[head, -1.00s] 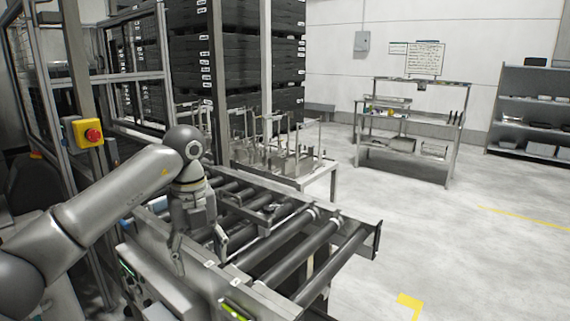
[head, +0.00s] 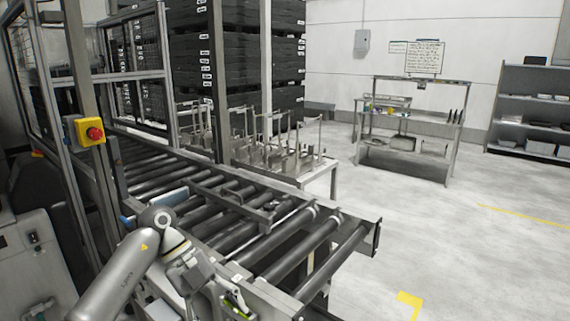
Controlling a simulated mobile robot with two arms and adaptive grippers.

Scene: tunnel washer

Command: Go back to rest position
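My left gripper (head: 212,299) is low in the head view, beside the near side rail of the roller conveyor (head: 322,243). Its arm comes up from the bottom left edge and bends down at the wrist. The fingers point down and are partly lost against the rail, so their opening is unclear. I see nothing held in it. My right gripper is not in view.
A red emergency button (head: 95,133) on a yellow box is mounted on the frame at left. A metal rack (head: 316,171) stands behind the conveyor. A workbench (head: 407,148) and shelves (head: 533,110) stand farther back. The floor at right is clear.

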